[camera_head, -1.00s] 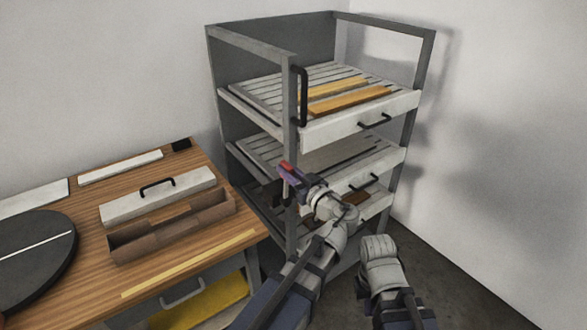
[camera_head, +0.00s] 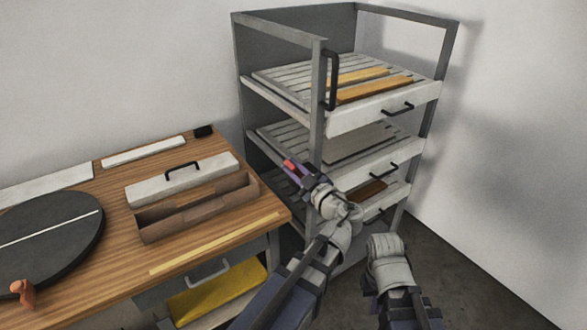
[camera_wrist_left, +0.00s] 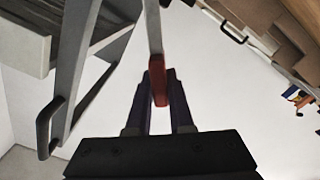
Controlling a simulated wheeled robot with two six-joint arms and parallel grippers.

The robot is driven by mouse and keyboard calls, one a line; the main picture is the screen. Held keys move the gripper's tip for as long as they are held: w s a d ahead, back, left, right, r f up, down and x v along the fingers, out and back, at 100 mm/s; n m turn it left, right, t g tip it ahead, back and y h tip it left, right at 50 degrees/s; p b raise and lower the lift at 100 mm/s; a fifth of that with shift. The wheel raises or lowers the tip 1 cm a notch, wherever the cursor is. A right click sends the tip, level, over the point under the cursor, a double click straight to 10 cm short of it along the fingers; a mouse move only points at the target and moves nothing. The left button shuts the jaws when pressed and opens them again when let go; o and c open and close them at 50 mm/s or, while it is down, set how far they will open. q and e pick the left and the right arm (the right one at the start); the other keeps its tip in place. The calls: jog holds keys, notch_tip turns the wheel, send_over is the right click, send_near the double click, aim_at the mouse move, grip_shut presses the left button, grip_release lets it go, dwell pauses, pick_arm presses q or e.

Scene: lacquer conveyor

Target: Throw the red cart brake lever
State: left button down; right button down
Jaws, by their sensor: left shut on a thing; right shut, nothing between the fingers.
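The red brake lever (camera_head: 289,164) shows as a small red tip beside the front left post of the grey rack cart (camera_head: 318,105). My left gripper (camera_head: 296,169) is at it, left of the post in the head view. In the left wrist view the red lever grip (camera_wrist_left: 158,82) lies between the two dark fingers of my left gripper (camera_wrist_left: 160,90), which is shut on it. A pale bar runs up from the grip. The lever's base is hidden. My right arm is low at the right in the head view; its gripper cannot be made out.
The cart holds slatted trays with black handles; yellow boards (camera_head: 374,90) lie on the top one. The wooden bench (camera_head: 190,260) at left carries a brown open box (camera_head: 150,222), a lidlike white panel (camera_head: 150,188) and a black disc (camera_head: 40,250). A wall stands at right.

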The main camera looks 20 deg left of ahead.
pick_arm(q)
jog(key=shift+s+f, duration=0.1)
pick_arm(e)
jog(key=shift+f, duration=0.1)
dwell(0.3)
pick_arm(q)
jog(key=c, duration=0.8)
grip_release()
pick_arm(e)
jog(key=shift+s, duration=0.1)
